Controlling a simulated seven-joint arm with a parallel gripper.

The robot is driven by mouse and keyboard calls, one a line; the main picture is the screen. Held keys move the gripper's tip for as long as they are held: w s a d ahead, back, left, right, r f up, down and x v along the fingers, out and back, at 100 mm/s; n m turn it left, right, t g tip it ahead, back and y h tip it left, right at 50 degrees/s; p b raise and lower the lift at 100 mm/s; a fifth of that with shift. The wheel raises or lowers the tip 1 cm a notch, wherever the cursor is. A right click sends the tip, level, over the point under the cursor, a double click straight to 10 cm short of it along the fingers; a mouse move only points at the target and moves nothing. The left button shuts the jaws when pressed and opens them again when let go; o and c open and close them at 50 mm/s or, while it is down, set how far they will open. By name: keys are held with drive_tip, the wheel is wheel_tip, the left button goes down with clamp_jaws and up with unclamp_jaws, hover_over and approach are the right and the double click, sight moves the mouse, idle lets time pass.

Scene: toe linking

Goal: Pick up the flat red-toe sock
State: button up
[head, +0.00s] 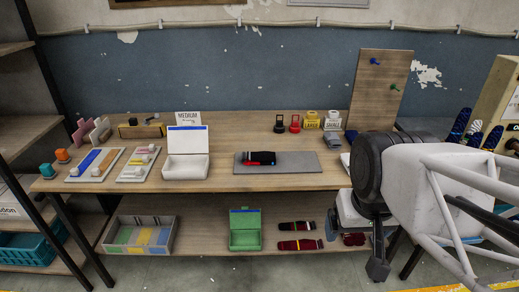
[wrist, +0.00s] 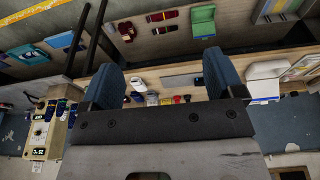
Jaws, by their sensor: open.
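A dark sock with a red part (head: 259,157) lies on a grey mat (head: 303,166) in the middle of the table in the head view. A small blue patch shows at its right end; I cannot tell whether it is one sock or several stacked. My gripper (wrist: 162,78) is open in the wrist view, its two blue-grey fingers wide apart with nothing between them. In the head view, one dark finger shows low at the right, well away from the sock and in front of the table. The sock is not clear in the wrist view.
A white open box (head: 187,166) stands left of the mat. Black, red and yellow items stand behind it, and a pegboard (head: 382,85) rises at the right. A green box (head: 245,236) and dark red socks (head: 299,244) are on the lower shelf. The table's front middle is clear.

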drive_tip(key=w+a+m+g, duration=0.1)
drive_tip(key=w+a+m, duration=0.3)
drive_tip(key=w, duration=1.2)
drive_tip(key=w+a+m, duration=0.1)
drive_tip(key=w+m, duration=0.4)
drive_tip(key=w, duration=1.1)
drive_tip(key=w+a+f+m, duration=0.3)
drive_tip(key=w+f, duration=0.2)
drive_tip(key=w, duration=0.3)
drive_tip(key=w+a+f+m+g, duration=0.1)
drive_tip(key=w+a+f+m, duration=0.1)
drive_tip(key=w+f, duration=0.4)
drive_tip(key=w+a+f+m, duration=0.3)
drive_tip(key=w+a+f, duration=0.1)
drive_tip(key=w, duration=0.8)
drive_tip(key=shift+w+a+f+m+g, duration=0.1)
drive_tip(key=shift+a+f+m+g, duration=0.05)
drive_tip(key=shift+f, duration=0.3)
drive_tip(key=shift+a+f+m+g, duration=0.15)
drive_tip(key=shift+f, duration=0.25)
drive_tip(key=shift+w+a+f, duration=0.1)
drive_tip(key=shift+w+f, duration=0.1)
drive_tip(key=shift+f, duration=0.1)
drive_tip(key=shift+f, duration=1.2)
drive_tip(key=shift+f, duration=0.1)
